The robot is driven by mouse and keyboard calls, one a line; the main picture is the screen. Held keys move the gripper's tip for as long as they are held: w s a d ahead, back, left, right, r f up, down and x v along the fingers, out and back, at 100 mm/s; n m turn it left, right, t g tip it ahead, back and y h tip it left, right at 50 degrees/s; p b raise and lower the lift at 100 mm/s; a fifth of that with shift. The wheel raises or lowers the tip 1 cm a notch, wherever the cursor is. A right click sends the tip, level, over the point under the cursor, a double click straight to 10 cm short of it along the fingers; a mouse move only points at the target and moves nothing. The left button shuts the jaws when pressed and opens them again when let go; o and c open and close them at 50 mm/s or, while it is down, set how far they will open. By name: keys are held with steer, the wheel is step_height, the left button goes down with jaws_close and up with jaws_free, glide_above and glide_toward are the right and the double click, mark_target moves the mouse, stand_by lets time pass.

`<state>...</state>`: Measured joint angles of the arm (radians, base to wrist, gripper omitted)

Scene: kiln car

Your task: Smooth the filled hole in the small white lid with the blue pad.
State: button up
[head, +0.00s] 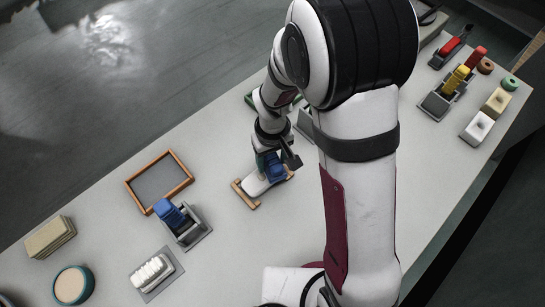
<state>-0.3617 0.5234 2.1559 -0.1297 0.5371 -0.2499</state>
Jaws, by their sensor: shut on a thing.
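My gripper (273,153) is pointed down near the middle of the table, shut on a blue pad (276,170). The blue pad is at or just above a white piece (253,187), which looks like the small white lid, lying in a light wooden cradle (249,202). I cannot tell whether the pad touches it. The pad and my gripper cover part of the white piece, and its filled hole cannot be made out. Another blue block (170,213) sits in a grey holder (190,237) to the left.
A wood-framed grey tray (187,181), a stack of beige slabs (49,237), a round teal dish (60,298) and a ribbed white piece (152,272) stand at left. Red (479,54) and yellow (457,78) tools stand at upper right. My arm hides the table's middle right.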

steer(key=shift+f, duration=0.2)
steer(key=shift+s+a, duration=2.4)
steer(key=shift+s, duration=0.05)
steer(key=shift+w+d, duration=2.45)
steer(key=shift+s+d, duration=0.9)
steer(key=shift+s, duration=0.05)
